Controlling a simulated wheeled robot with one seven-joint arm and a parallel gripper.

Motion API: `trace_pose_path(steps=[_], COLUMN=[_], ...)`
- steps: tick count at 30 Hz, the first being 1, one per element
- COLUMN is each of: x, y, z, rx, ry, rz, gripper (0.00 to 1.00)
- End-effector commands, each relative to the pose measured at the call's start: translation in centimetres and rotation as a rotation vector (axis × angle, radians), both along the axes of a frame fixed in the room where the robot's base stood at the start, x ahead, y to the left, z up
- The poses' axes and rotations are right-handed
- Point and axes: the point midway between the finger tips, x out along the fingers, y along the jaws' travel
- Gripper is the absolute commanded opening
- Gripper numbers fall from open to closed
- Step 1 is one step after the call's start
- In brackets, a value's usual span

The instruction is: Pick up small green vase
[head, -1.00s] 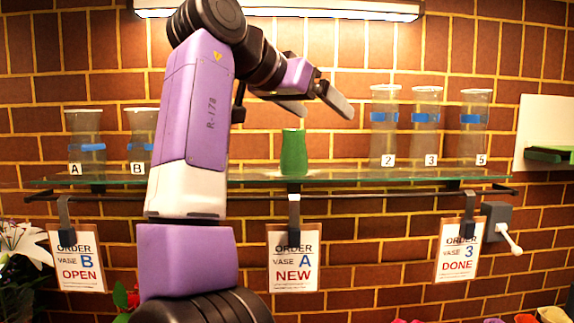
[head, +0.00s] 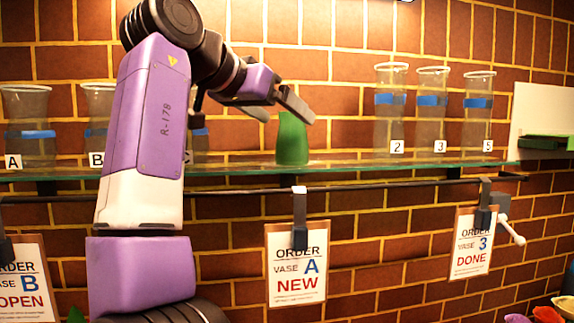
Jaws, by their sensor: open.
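The small green vase (head: 292,142) stands upright on the glass shelf (head: 350,171), near the middle of the head view.
Clear vases with blue bands and labels A (head: 29,140) and B (head: 97,132) stand at left, another partly behind my arm. Vases 2 (head: 390,125), 3 (head: 432,122) and 5 (head: 478,125) stand at right. Order boards (head: 296,262) hang below. Shelf between green vase and vase 2 is clear.

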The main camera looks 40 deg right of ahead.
Motion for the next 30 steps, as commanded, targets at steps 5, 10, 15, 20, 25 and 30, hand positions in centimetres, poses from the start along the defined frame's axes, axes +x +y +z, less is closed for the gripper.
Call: trace_pose_path(steps=[5, 10, 15, 20, 25, 30], x=[0.0, 0.0, 0.0, 0.3, 0.6, 1.1], y=[0.0, 0.0, -0.4, -1.8, -3.4, -5.7], z=[-2.6, -4.5, -5.0, -5.4, -5.9, -6.7], rx=[0.000, 0.000, 0.001, 0.001, 0.001, 0.000], ry=[0.000, 0.000, 0.001, 0.001, 0.001, 0.002], rz=[0.000, 0.000, -0.001, -0.001, -0.001, -0.001], gripper=[0.88, 0.88, 0.88, 0.88, 0.88, 0.88])
